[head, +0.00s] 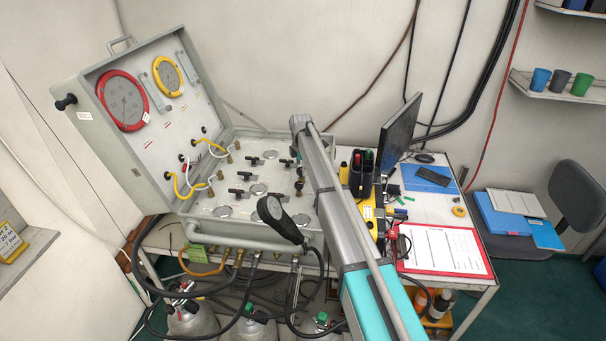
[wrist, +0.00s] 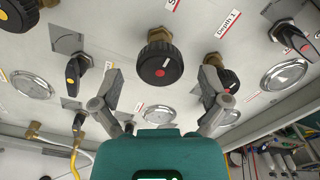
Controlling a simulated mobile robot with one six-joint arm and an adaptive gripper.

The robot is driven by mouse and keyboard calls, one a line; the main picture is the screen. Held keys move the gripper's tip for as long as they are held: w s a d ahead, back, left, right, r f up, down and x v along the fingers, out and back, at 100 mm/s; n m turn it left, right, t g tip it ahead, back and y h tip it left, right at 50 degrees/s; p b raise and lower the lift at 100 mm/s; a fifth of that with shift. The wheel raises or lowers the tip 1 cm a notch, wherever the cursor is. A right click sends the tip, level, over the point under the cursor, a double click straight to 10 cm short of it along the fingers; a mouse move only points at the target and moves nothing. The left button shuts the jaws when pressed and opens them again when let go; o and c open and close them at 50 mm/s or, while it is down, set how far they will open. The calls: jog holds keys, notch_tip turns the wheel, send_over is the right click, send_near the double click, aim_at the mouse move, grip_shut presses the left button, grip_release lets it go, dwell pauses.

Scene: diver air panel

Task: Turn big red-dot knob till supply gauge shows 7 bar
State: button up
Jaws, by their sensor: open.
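A big black round knob (wrist: 158,52) with a red dot on its face is at the centre of the wrist view, on a brass stem. My gripper (wrist: 162,76) is open, one finger on each side of this knob in the picture; no clear contact shows. In the head view my arm covers part of the panel (head: 205,205), and the gripper is hidden.
Black lever valves flank the knob, one yellow-marked (wrist: 76,73) and one red-marked (wrist: 292,40). The open lid (head: 150,125) rises at left. A monitor (head: 400,133) stands right of my arm.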

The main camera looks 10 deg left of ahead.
jog(key=shift+f, duration=0.35)
